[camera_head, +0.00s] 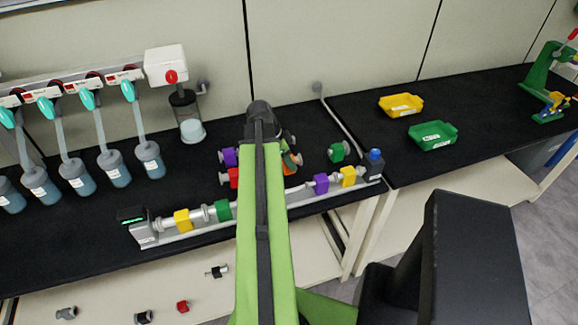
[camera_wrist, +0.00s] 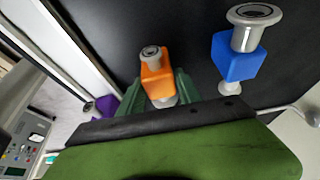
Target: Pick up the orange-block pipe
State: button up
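The orange-block pipe (camera_wrist: 156,76) stands on the black bench top in the wrist view, its grey flanged end toward the camera. In the head view, a bit of the orange-block pipe (camera_head: 296,159) shows just right of my green arm, which hides the rest. My gripper (camera_wrist: 159,84) has its two green fingers on either side of the orange block, with narrow gaps seeming to remain. The fingers look open; whether either touches the block is hard to tell. In the head view my arm hides the fingers.
A blue-block pipe (camera_wrist: 237,57) stands close on the right in the wrist view. Purple (camera_head: 229,156), red (camera_head: 234,177) and green (camera_head: 338,152) block pipes stand nearby. A pipe assembly (camera_head: 183,220) runs along the bench's front edge. Yellow (camera_head: 401,105) and green (camera_head: 433,135) bins sit right.

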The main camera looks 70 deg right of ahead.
grip_shut()
